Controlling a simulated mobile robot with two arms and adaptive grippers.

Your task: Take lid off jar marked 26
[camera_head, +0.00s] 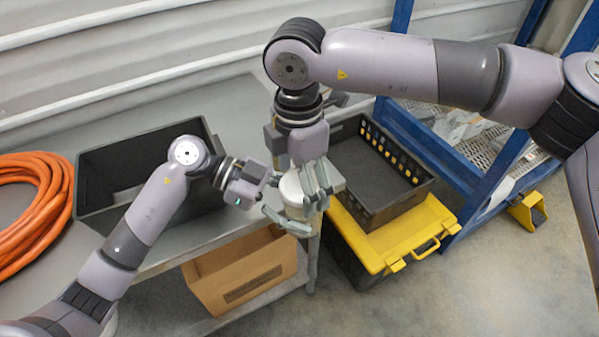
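A small whitish jar (291,189) is at the right front corner of the grey table, between my two grippers. Its number cannot be read, and fingers hide part of it. I cannot tell where the lid meets the body, or whether the jar stands on the table or is held above it. My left gripper (282,205) reaches in from the left, with a finger low in front of the jar. My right gripper (312,186) points down from above, its fingers at the jar's right side. Whether either gripper is closed on the jar or lid is unclear.
A black bin (100,190) stands on the table (235,108), with a coiled orange hose (35,215) at left. A cardboard box (235,283) is below. A black crate (405,203) sits on a yellow-lidded toolbox (400,243). A blue rack (490,180) stands at right.

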